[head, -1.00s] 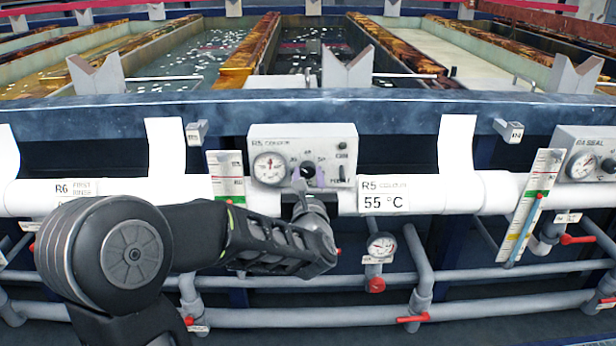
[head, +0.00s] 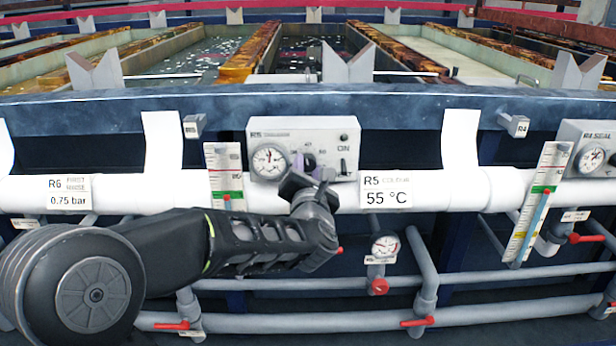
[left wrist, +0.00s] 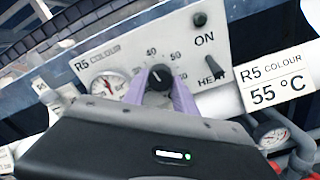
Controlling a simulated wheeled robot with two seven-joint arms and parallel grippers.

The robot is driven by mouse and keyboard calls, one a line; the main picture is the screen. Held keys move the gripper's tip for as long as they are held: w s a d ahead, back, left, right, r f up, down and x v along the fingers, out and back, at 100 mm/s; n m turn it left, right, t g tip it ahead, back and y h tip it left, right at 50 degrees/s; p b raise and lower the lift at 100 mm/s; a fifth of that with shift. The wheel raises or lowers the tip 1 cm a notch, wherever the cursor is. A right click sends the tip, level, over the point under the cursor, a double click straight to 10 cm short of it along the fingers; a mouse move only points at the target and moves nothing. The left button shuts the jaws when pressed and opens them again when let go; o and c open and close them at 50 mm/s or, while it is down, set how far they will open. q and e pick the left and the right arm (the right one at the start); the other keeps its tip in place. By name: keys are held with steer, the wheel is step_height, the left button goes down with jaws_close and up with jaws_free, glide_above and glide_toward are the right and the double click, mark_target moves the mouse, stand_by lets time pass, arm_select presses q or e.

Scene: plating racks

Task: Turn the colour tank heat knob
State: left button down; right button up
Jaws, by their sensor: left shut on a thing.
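The R5 COLOUR control box (head: 262,135) is a grey panel on the white pipe, with a round gauge (head: 268,161), a black heat knob (head: 308,161) and an ON/HEAT switch (head: 343,165). In the left wrist view the heat knob (left wrist: 160,77) has a white pointer mark, with a scale showing 40 and 50 around it. My left gripper (head: 308,174) is shut on the knob from below. Its pale purple fingers (left wrist: 162,92) sit on either side of the knob. My right gripper is not in view.
An R5 COLOUR label (head: 386,192) reads 55 °C, right of the box. A lower gauge (head: 384,246) and grey pipes with red valve handles (head: 417,321) lie below. A thermometer strip (head: 224,176) stands left of the box. Tanks lie behind the blue rail (head: 420,105).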

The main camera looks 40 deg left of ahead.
arm_select(q)
steer(key=m, duration=0.3)
steer(key=shift+b, duration=0.35)
steer(key=m, duration=0.2)
steer(key=shift+m, duration=0.4)
steer(key=m, duration=0.2)
steer(key=shift+m, duration=0.3)
steer(key=m+p, duration=0.1)
steer(key=m, duration=0.1)
steer(key=shift+r+m, duration=0.1)
steer(key=shift+m, duration=0.3)
steer(key=m+p, duration=0.1)
steer(key=m, duration=0.2)
steer(key=shift+m, duration=0.3)
steer(key=m+p, duration=0.2)
steer(key=m, duration=0.3)
steer(key=shift+m, duration=0.3)
steer(key=c, duration=1)
jaws_free()
